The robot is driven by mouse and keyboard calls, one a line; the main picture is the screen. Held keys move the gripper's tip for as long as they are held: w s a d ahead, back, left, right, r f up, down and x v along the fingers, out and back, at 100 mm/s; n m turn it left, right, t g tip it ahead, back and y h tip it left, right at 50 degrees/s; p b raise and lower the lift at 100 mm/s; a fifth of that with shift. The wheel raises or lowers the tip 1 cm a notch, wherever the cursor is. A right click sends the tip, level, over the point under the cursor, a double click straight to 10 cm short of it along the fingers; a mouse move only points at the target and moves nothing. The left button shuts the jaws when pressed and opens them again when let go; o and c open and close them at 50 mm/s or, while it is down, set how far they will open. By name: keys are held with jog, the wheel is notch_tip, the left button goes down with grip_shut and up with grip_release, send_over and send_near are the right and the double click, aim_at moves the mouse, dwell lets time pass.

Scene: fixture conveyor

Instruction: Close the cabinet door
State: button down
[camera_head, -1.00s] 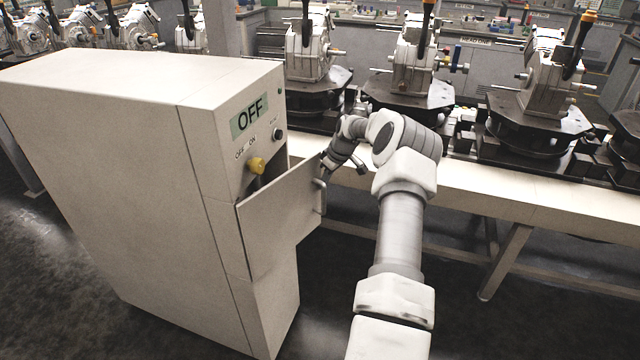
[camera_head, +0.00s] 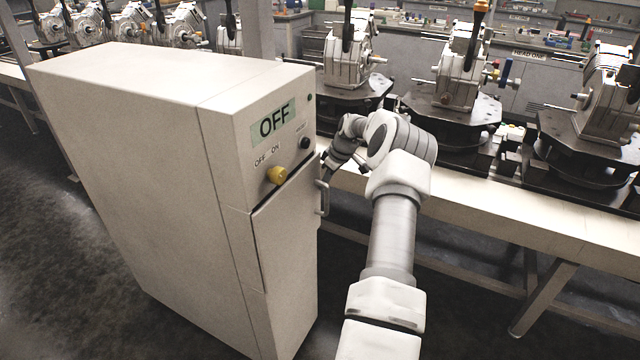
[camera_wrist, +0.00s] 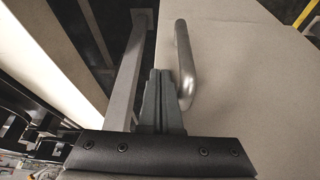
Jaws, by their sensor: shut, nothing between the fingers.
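The cabinet (camera_head: 150,150) is a tall beige box with an OFF display and a yellow knob on its front. Its door (camera_head: 287,222) sits below the knob and stands nearly flush with the front; I cannot tell whether it is fully shut. The door's metal handle (camera_head: 322,190) is on its right edge. In the wrist view the handle (camera_wrist: 185,65) rises from the pale door panel (camera_wrist: 240,70). My gripper (camera_wrist: 158,80) is shut and empty, just left of the handle; whether it touches is unclear. In the head view my gripper (camera_head: 330,165) is partly hidden at the door's right edge.
A long conveyor bench (camera_head: 470,210) runs behind and right of the cabinet, carrying several metal fixtures. Its slanted leg (camera_head: 543,298) stands at the lower right. Dark floor is open left of the cabinet (camera_head: 50,230).

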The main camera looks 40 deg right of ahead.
jog(key=shift+w, duration=0.15)
jog(key=shift+r, duration=0.15)
jog(key=v, duration=1.7)
jog(key=shift+p, duration=0.45)
jog(key=shift+a+r, duration=0.1)
